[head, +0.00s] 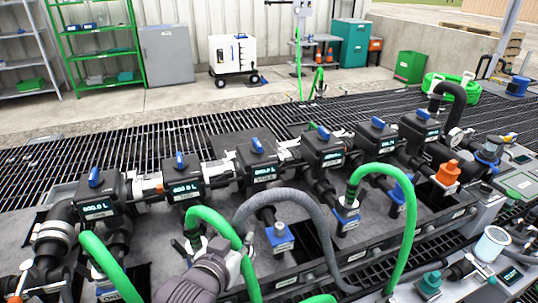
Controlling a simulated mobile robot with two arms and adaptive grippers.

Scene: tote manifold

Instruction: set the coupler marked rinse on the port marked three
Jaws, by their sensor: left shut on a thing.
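My left gripper (232,250) is at the lower left of centre, over the front of the manifold (330,258). It is shut on a hose end that its fingers mostly hide; I cannot tell whether it is the coupler marked rinse. A grey ribbed hose (304,202) and a green hose (215,220) pass close by the fingers. Ports with blue collars line the front, including one with a grey top (280,235) and one (347,215) under another green hose (408,215). The port markings are too small to read. My right gripper is not in view.
Black valve blocks (185,187) with blue handles and small displays stand in a row behind the ports. A green hose (105,265) arches at the left. An orange cap (448,173), a teal cap (430,283) and a white cup (492,244) are at the right. Grating lies behind.

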